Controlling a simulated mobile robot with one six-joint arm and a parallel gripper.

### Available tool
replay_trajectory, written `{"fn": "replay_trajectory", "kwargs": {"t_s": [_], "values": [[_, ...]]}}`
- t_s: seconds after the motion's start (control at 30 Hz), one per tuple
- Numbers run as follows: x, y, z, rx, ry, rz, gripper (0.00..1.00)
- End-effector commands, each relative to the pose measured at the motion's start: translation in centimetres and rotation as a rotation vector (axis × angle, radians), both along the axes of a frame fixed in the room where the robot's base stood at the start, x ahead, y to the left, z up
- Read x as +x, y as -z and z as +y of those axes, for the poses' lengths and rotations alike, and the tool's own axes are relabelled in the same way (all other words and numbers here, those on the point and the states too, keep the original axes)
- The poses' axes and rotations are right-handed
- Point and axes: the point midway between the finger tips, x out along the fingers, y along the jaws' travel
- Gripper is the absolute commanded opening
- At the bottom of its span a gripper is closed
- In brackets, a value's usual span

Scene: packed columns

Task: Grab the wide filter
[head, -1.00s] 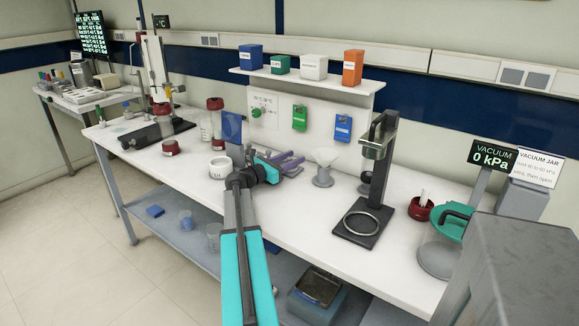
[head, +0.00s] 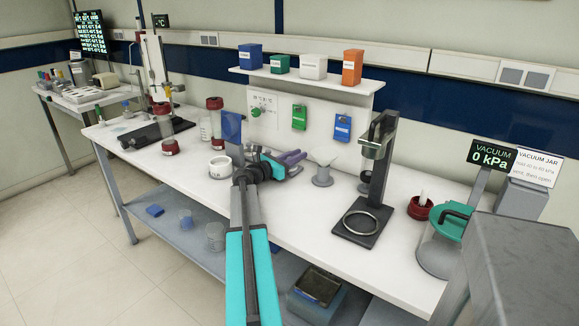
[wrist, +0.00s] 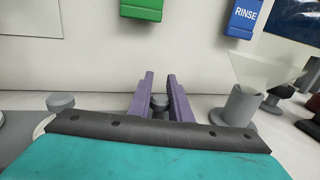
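No label in view reads wide filter, and I cannot tell for sure which piece it is. Small grey round pieces stand on the bench in the wrist view: a grey knob (wrist: 160,101) seen between my fingers, and a grey stub (wrist: 60,103) to the left. My gripper (wrist: 160,77), with purple fingers, is open, and it also shows over the bench in the head view (head: 293,156). The knob appears below or beyond the fingers; I see no contact. The gripper body hides the nearer bench in the wrist view.
A pale funnel (wrist: 265,75) in a grey holder (wrist: 237,105) stands close on the right. Green (head: 299,117) and blue (head: 342,127) tags hang on the panel behind. A black stand (head: 374,185) is farther right. A white ring-shaped piece (head: 220,168) lies left.

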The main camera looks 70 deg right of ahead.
Motion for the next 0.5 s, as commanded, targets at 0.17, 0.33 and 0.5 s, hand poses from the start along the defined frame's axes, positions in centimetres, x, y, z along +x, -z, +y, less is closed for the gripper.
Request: {"fn": "replay_trajectory", "kwargs": {"t_s": [0.17, 0.33, 0.5], "values": [[0.02, 0.01, 0.02, 0.0, 0.0, 0.0, 0.0], [0.05, 0.01, 0.02, 0.0, 0.0, 0.0, 0.0], [0.06, -0.31, 0.03, 0.0, -0.001, 0.0, 0.0]]}}
